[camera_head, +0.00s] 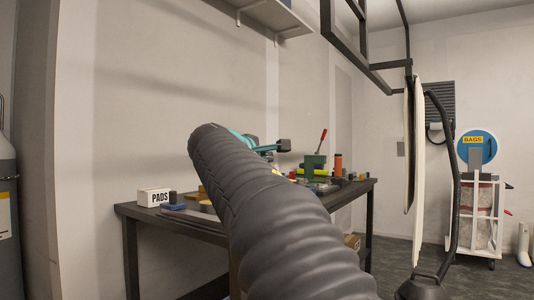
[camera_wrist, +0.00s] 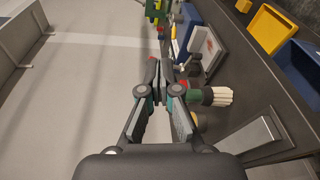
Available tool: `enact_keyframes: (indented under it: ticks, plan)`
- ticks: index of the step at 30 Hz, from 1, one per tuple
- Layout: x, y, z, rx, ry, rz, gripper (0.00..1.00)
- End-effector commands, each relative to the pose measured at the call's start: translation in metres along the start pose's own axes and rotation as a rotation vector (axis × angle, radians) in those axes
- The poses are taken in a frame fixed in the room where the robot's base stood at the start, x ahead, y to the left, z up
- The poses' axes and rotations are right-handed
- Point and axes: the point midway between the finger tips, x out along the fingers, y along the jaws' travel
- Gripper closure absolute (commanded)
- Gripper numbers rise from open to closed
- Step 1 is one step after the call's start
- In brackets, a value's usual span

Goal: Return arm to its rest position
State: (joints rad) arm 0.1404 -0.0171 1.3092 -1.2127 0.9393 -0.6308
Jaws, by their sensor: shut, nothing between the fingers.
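My arm, in a dark ribbed sleeve, reaches from the bottom of the head view up over the bench (camera_head: 180,232).
The bench holds a white PADS box (camera_head: 153,197), a green clamp with red handle (camera_head: 314,164) and an orange cylinder (camera_head: 338,164). A yellow bin (camera_wrist: 268,29) and blue bin (camera_wrist: 293,65) show in the wrist view. A bag cart (camera_head: 487,215) stands right. A black frame (camera_head: 385,66) hangs overhead.

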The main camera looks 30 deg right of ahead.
Motion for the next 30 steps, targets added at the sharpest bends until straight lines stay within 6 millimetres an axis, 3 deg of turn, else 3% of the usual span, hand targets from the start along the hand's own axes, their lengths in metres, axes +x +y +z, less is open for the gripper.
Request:
enact_keyframes:
  ticks: [16,20,23,26,30]
  plan:
    - [0.001,-0.001,0.001,0.002,-0.001,-0.003,1.00]
    - [-0.005,-0.012,0.000,0.026,0.017,-0.029,1.00]
    - [-0.019,-0.041,-0.002,0.090,0.064,-0.100,1.00]
    - [-0.045,-0.088,-0.006,0.193,0.127,-0.218,1.00]
    - [-0.090,-0.167,-0.010,0.358,0.198,-0.421,1.00]
